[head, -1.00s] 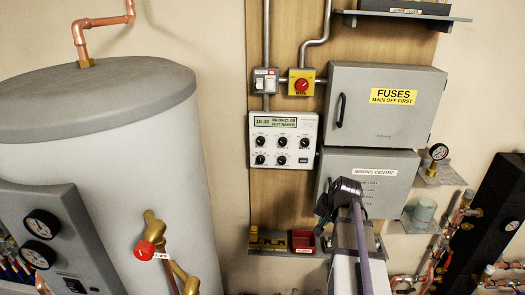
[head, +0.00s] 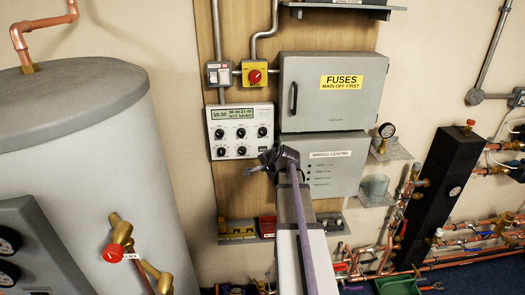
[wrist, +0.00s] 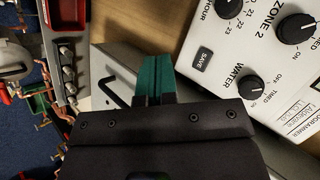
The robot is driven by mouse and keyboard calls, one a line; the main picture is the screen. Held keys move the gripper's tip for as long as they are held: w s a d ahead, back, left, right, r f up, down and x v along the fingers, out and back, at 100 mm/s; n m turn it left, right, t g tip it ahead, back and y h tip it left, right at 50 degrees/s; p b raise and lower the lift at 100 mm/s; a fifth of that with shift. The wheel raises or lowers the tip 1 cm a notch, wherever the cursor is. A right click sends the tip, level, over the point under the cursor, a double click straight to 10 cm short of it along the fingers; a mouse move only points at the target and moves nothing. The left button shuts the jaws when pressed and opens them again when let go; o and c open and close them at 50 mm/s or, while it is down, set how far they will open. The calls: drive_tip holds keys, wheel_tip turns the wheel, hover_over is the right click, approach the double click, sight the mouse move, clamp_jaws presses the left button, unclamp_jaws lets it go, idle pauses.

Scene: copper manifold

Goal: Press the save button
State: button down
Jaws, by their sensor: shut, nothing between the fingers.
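The white programmer (head: 240,112) is on the wooden board, with a lit display reading "NOT SAVED" and several black knobs. Its dark SAVE button (wrist: 203,58) shows clearly in the wrist view, beside the WATER knob (wrist: 250,87). My gripper (head: 262,160) is near the programmer's lower right corner in the head view. In the wrist view my gripper's teal fingers (wrist: 155,66) are shut and empty. They lie to the left of the SAVE button and apart from it in the picture. The depth gap to the panel is hard to tell.
The grey fuse box (head: 335,93) and the wiring centre box (head: 322,165) are right of the programmer. A red tray (head: 267,226) sits on a shelf below. The switch (head: 219,74) and red-knobbed yellow isolator (head: 254,76) are above. The white cylinder (head: 90,170) stands left.

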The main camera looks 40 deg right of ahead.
sight(263, 149)
drive_tip(key=w+d, duration=0.4)
drive_tip(key=w, duration=0.2)
drive_tip(key=shift+w+d, duration=0.15)
drive_tip(key=shift+w, duration=0.25)
drive_tip(key=shift+w, duration=0.1)
idle(1.6)
drive_tip(key=shift+w+d, duration=0.2)
drive_tip(key=shift+w, duration=0.05)
drive_tip(key=shift+w+d+r, duration=0.1)
drive_tip(key=shift+w+d, duration=0.15)
drive_tip(key=shift+w, duration=0.2)
idle(0.9)
drive_tip(key=shift+s, duration=0.1)
drive_tip(key=shift+s+a+f, duration=0.2)
drive_tip(key=shift+s+a, duration=0.05)
drive_tip(key=shift+s, duration=0.4)
